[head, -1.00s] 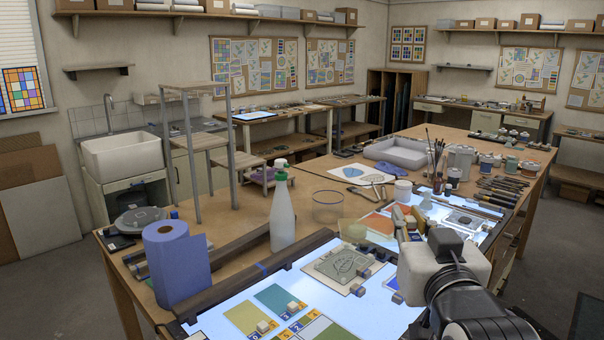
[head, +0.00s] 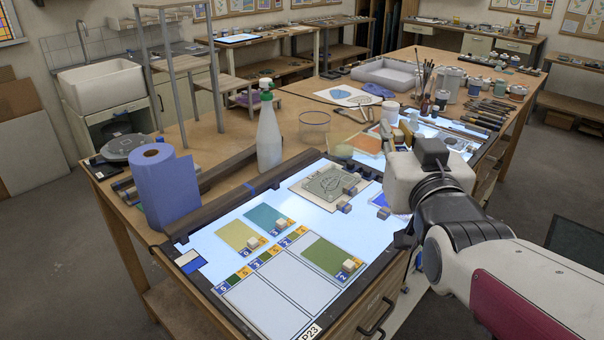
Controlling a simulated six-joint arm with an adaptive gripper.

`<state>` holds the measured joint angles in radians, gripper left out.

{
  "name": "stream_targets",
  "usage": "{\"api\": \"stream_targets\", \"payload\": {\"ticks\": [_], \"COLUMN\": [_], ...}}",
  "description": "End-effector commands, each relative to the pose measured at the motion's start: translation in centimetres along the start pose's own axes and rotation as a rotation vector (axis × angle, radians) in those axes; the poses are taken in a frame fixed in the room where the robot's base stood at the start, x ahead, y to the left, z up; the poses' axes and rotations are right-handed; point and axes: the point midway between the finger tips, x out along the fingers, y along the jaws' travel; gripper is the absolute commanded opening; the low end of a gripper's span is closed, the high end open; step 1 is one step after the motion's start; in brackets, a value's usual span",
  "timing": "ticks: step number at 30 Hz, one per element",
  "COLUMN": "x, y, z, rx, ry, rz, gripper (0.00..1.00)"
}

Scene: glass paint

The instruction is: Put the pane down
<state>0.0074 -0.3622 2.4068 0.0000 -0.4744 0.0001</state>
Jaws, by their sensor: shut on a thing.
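My gripper (head: 408,182) is at the right, over the light table (head: 200,240). Its fingers are hidden behind its white housing. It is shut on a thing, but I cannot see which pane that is. A blue pane (head: 379,199) shows just left of and below the housing, partly hidden; I cannot tell whether they touch. A yellow pane (head: 236,233) and a teal pane (head: 264,216) lie on the light table. A green pane (head: 327,256) lies in the right of the outlined boxes at the front. Small pale blocks sit on these three panes.
A blue paper roll (head: 164,190) and a spray bottle (head: 268,140) stand left of and behind the light table. A patterned piece (head: 322,188) and small blocks lie near my gripper. Jars and tools crowd the table behind. Two outlined boxes (head: 265,305) are bare.

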Motion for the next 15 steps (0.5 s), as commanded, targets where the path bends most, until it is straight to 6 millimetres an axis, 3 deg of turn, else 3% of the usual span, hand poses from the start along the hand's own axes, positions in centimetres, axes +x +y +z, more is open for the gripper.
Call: {"api": "stream_targets", "payload": {"ticks": [15], "x": [3.0], "y": [3.8], "z": [5.2], "rx": [0.001], "ry": [-0.005], "rz": [0.073], "gripper": [0.0]}}
